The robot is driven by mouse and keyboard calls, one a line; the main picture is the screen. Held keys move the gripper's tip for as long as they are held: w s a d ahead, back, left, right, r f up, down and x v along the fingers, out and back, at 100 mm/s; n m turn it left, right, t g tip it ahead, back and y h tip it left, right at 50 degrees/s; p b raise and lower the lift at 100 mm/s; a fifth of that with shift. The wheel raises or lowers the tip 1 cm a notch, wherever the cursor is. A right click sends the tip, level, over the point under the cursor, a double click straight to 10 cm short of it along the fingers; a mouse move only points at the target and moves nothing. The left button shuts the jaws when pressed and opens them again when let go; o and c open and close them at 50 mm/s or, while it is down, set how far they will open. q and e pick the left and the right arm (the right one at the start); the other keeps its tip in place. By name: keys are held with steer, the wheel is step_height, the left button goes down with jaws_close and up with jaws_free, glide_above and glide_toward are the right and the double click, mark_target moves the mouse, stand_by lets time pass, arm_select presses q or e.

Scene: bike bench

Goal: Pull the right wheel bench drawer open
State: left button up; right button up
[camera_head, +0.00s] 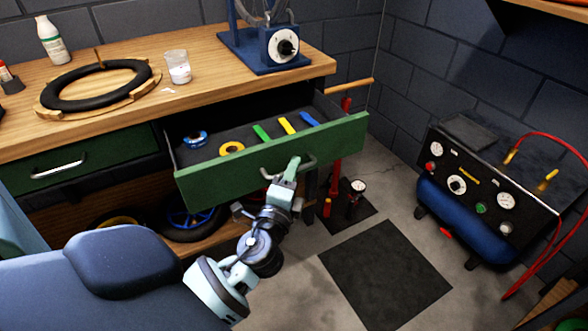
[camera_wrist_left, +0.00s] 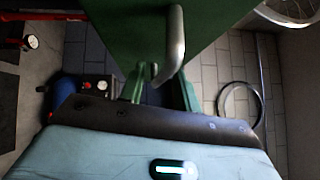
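The right wheel bench drawer (camera_head: 270,161), with a green front, stands pulled out from the bench, its inside showing. Its metal handle (camera_head: 309,161) is on the front; in the left wrist view the handle (camera_wrist_left: 176,45) runs down close to the fingers. My left gripper (camera_head: 287,172) is at the handle in front of the drawer. In the left wrist view its two fingers (camera_wrist_left: 162,92) are apart, with the handle's lower end between or just above them; contact is unclear. My right gripper is not in view.
In the drawer lie a blue roll (camera_head: 195,139), a yellow roll (camera_head: 231,148) and several coloured strips. A closed green drawer (camera_head: 85,160) is to the left. A tire (camera_head: 97,84) lies on the benchtop. A compressor (camera_head: 470,195) stands right.

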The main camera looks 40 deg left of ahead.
arm_select(q)
steer(key=r+v, duration=0.1)
steer(key=v, duration=0.5)
steer(key=shift+s+f+b, duration=0.3)
steer(key=shift+f+b, duration=0.1)
steer(key=shift+f, duration=0.05)
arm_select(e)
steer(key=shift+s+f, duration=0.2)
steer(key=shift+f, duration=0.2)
arm_select(q)
steer(key=shift+d, duration=0.15)
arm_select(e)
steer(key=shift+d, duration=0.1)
